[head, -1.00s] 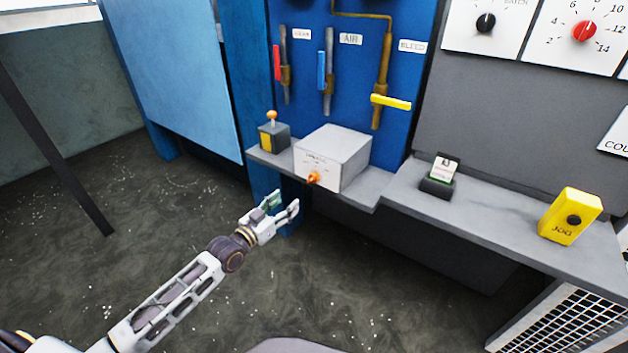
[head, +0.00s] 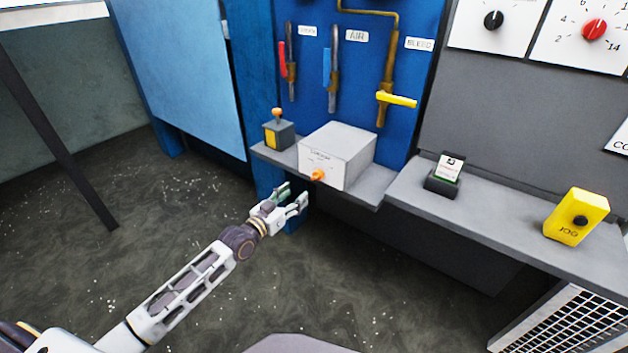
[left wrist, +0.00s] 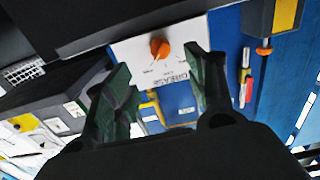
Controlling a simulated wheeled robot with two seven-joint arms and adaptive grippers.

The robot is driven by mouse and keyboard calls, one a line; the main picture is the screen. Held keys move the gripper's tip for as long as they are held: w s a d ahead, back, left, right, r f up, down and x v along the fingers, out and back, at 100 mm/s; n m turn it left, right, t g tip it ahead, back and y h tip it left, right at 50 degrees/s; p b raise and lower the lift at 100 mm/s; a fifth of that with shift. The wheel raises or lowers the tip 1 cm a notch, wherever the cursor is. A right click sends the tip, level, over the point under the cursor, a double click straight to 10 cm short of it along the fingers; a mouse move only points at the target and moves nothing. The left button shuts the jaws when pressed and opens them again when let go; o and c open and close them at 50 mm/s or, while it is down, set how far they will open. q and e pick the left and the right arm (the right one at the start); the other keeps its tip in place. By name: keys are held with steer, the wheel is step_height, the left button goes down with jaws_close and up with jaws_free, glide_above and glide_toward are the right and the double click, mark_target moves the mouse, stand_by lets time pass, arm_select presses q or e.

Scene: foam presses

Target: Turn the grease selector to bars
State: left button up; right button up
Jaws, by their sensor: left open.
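The grease selector is an orange knob (head: 318,175) on the front face of a light grey box (head: 350,148) on the shelf. In the left wrist view the orange knob (left wrist: 159,48) shows beyond and between my fingertips, on a white panel (left wrist: 175,75) lettered GREASE. My left gripper (head: 297,194) is open and empty, a little below and left of the knob in the head view, apart from it. The small marks around the knob are too blurred to read. My right gripper is not in view.
A small box with an orange-topped lever (head: 278,130) stands left of the grease box. Red, blue and yellow valve handles (head: 397,99) hang on the blue panel behind. A card holder (head: 444,178) and a yellow JOG box (head: 577,217) stand on the shelf to the right.

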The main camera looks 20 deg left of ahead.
mark_target(314, 179)
arm_select(q)
steer(key=x, duration=0.6)
steer(key=shift+w+b, duration=0.1)
steer(key=shift+b, duration=0.2)
steer(key=shift+x, duration=1.25)
steer(key=shift+b+x, duration=0.3)
steer(key=shift+x, duration=0.9)
steer(key=shift+w, duration=0.1)
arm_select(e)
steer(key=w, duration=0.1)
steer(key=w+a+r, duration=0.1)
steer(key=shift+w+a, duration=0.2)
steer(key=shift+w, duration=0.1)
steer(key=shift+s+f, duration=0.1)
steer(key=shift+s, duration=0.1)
